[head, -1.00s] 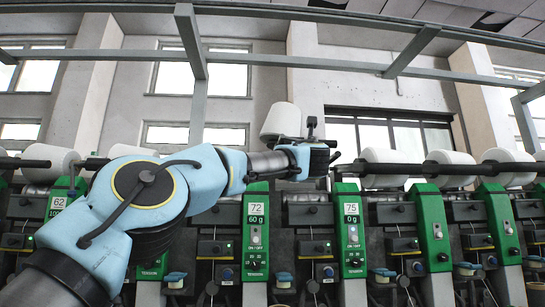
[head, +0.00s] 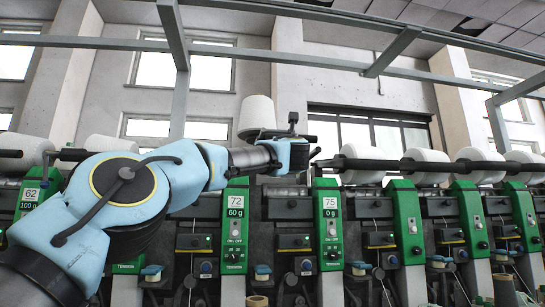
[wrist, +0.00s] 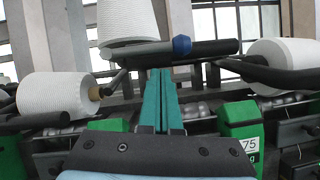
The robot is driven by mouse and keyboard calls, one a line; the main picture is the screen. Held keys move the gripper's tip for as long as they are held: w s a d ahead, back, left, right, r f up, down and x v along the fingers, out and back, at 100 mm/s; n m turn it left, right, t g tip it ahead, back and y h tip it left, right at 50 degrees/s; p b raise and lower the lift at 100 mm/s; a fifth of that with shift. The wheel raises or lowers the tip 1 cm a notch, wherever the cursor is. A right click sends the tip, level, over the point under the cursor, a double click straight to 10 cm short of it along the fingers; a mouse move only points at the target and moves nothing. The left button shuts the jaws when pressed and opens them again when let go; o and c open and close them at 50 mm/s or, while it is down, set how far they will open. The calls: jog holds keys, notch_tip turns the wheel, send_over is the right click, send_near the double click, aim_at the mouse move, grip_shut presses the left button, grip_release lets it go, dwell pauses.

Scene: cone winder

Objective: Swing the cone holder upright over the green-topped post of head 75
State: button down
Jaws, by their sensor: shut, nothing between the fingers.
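The white cone (head: 257,112) stands nearly upright behind my arm in the head view, above the gap between heads 72 and 75. It also shows at the top of the wrist view (wrist: 127,20). The dark bar of its cone holder (wrist: 215,48), with a blue knob, lies across below it. My gripper (wrist: 160,73) is shut and empty; its teal fingers end just under the bar near the knob, and I cannot tell whether they touch it. The green-topped post of head 75 (head: 328,222) is below and right of my gripper; it also shows in the wrist view (wrist: 240,135).
The green post of head 72 (head: 235,222) stands left of head 75. White cones lie on dark bars at both sides, such as the right cone (head: 425,166) and a left one in the wrist view (wrist: 55,95). A grey overhead rail (head: 300,65) runs above.

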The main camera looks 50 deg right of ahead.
jog(key=s+a+f+b, duration=0.5)
jog(key=s+f+b, duration=0.1)
jog(key=f+b, duration=0.1)
jog(key=shift+s+a+f, duration=0.15)
jog(key=shift+s+f, duration=0.1)
jog(key=shift+s, duration=0.05)
dwell(1.2)
